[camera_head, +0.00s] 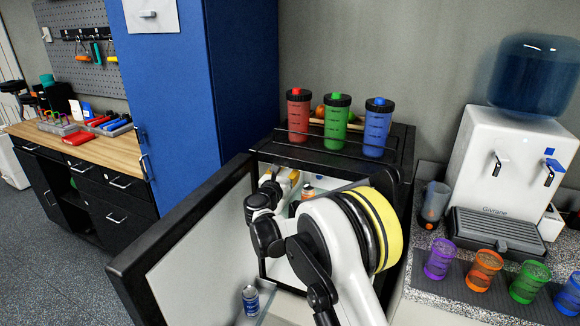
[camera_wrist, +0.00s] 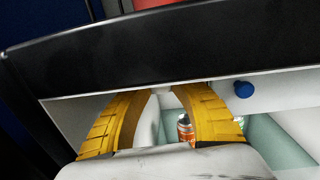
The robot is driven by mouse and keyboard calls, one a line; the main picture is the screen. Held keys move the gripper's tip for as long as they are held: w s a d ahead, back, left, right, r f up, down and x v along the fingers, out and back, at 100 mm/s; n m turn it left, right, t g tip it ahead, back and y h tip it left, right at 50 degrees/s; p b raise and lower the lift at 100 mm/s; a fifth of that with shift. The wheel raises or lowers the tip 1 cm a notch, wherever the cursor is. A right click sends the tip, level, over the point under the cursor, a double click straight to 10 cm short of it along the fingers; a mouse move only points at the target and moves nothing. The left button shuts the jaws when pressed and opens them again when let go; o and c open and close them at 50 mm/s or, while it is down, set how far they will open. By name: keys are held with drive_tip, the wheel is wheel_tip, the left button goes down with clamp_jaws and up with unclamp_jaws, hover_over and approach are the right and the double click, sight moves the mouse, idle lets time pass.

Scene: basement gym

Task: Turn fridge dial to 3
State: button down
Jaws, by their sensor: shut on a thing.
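The black mini fridge (camera_head: 405,150) stands open, its door (camera_head: 190,245) swung out to the left. My arm reaches into it. In the wrist view my gripper (camera_wrist: 161,90) has its yellow fingers up under the fridge's top front edge, closed around a small pale part between the tips. That part is mostly hidden, and I cannot tell whether it is the dial. A round blue knob (camera_wrist: 243,89) is to the right of the fingers, apart from them. No dial numbers are readable. In the head view the fingertips are largely hidden.
Red (camera_head: 299,115), green (camera_head: 335,121) and blue (camera_head: 376,127) shaker bottles stand on the fridge. A can (camera_head: 250,300) is low by the open door. An orange-labelled container (camera_wrist: 185,128) is inside. A water dispenser (camera_head: 500,165) and several cups are at right.

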drive_tip(key=m, duration=0.5)
drive_tip(key=shift+m, duration=0.3)
idle(0.4)
drive_tip(key=c, duration=1.1)
unclamp_jaws()
drive_tip(key=shift+d, duration=0.1)
drive_tip(key=v, duration=1.2)
drive_tip(key=shift+f, duration=0.3)
